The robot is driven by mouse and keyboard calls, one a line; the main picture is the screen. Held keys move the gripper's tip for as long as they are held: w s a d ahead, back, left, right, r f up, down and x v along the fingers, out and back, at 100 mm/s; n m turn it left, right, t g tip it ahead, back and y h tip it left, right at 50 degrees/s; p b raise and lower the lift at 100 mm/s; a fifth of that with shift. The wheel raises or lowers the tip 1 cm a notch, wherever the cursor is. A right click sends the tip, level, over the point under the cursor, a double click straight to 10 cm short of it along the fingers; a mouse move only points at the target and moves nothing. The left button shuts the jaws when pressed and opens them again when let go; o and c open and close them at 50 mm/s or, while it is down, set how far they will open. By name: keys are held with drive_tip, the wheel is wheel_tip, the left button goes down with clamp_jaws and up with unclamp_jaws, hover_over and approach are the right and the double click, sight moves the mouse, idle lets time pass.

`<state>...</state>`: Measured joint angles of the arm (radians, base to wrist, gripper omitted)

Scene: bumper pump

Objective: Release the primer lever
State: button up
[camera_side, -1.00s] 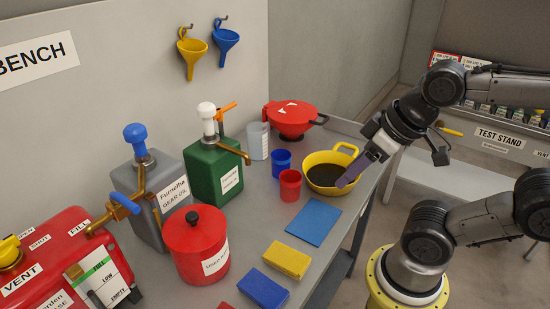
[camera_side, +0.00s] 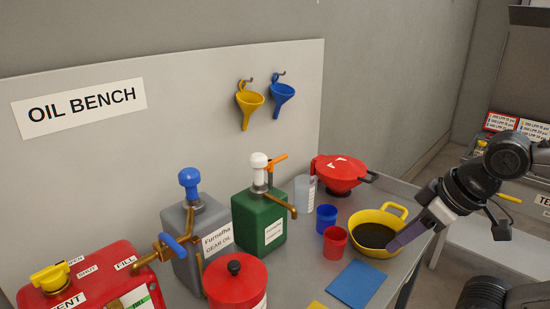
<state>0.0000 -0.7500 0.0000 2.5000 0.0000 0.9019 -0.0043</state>
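No lever in view is labelled as a primer lever. An orange lever (camera_side: 277,157) sticks out beside the white knob of the pump on the green can (camera_side: 250,215). A blue lever (camera_side: 173,246) sits on the brass tap between the red tank (camera_side: 85,262) and the grey gear oil can (camera_side: 176,218). My gripper (camera_side: 398,243) is at the right, pointing down-left at the right side of the yellow pan (camera_side: 386,215) of dark liquid. Its purple-grey fingers overlap the pan in the picture. It is far from both levers, and no gap shows between the fingers.
A red cup (camera_side: 335,243), a blue cup (camera_side: 326,218) and a blue pad (camera_side: 356,284) lie left of the pan. A red lidded can (camera_side: 236,285) stands in front. A red funnel-like vessel (camera_side: 340,176) is behind. Yellow (camera_side: 249,101) and blue (camera_side: 282,93) funnels hang on the wall.

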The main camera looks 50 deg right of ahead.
drive_tip(key=shift+s, duration=0.25)
drive_tip(key=shift+c, duration=1.2)
drive_tip(key=shift+n, duration=0.3)
drive_tip(key=r, duration=0.2)
drive_tip(key=w+r, duration=0.1)
drive_tip(key=r, duration=0.1)
drive_tip(key=shift+w+a+r, duration=0.1)
drive_tip(key=shift+w+r, duration=0.05)
drive_tip(key=shift+r, duration=0.1)
clamp_jaws()
drive_tip(key=w+d+r, duration=0.2)
drive_tip(key=w+r, duration=1.6)
drive_tip(key=r, duration=0.1)
drive_tip(key=w+d+f, duration=0.2)
drive_tip(key=w+d, duration=0.1)
drive_tip(key=w, duration=0.6)
drive_tip(key=w+d+f, duration=0.2)
drive_tip(key=w+d, duration=0.2)
drive_tip(key=w, duration=0.5)
drive_tip(key=w+d+f+g, duration=0.1)
drive_tip(key=w+d+f, duration=0.1)
drive_tip(key=f, duration=0.4)
drive_tip(key=shift+w+g, duration=0.3)
drive_tip(key=shift+w, duration=0.3)
drive_tip(key=shift+f, duration=0.1)
